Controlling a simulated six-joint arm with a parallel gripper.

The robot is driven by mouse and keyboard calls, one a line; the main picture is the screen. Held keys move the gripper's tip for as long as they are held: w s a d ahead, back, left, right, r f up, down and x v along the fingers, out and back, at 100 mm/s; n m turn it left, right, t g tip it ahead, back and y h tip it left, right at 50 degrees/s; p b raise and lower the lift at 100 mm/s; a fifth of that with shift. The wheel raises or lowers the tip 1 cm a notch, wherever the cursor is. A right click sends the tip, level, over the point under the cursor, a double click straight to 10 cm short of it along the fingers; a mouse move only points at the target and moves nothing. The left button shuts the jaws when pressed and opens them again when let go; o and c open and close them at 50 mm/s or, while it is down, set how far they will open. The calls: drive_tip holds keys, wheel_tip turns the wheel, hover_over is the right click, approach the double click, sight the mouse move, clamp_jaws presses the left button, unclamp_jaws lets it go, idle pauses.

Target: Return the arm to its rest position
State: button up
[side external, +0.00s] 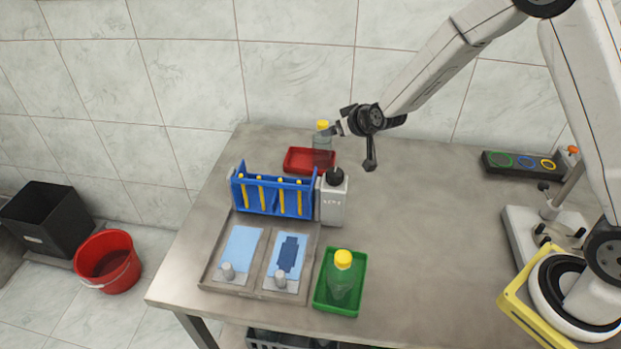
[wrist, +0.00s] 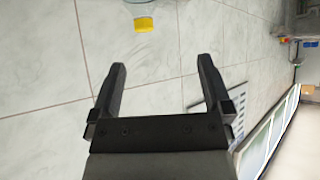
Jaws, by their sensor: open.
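My gripper (side external: 339,128) is in the air over the back of the table in the side view, its fingers pointing left. It is close to the yellow cap of a clear bottle (side external: 322,144) that stands in a red tray (side external: 296,167); I cannot tell from this view how far apart they are in depth. In the wrist view my gripper (wrist: 161,66) is open, its two black fingers wide apart with nothing between them. A yellow patch (wrist: 144,24) shows beyond the fingertips.
A dark holder with coloured rings (side external: 518,162) is at the back right. The table's middle right is clear.

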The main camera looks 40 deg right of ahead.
drive_tip(key=s+r+g, duration=0.2)
drive_tip(key=s+g, duration=0.5)
drive_tip(key=s, duration=2)
drive_tip(key=shift+a+r+n+g+y, duration=0.3)
drive_tip(key=shift+a+g+y, duration=0.1)
drive_tip(key=shift+a, duration=0.05)
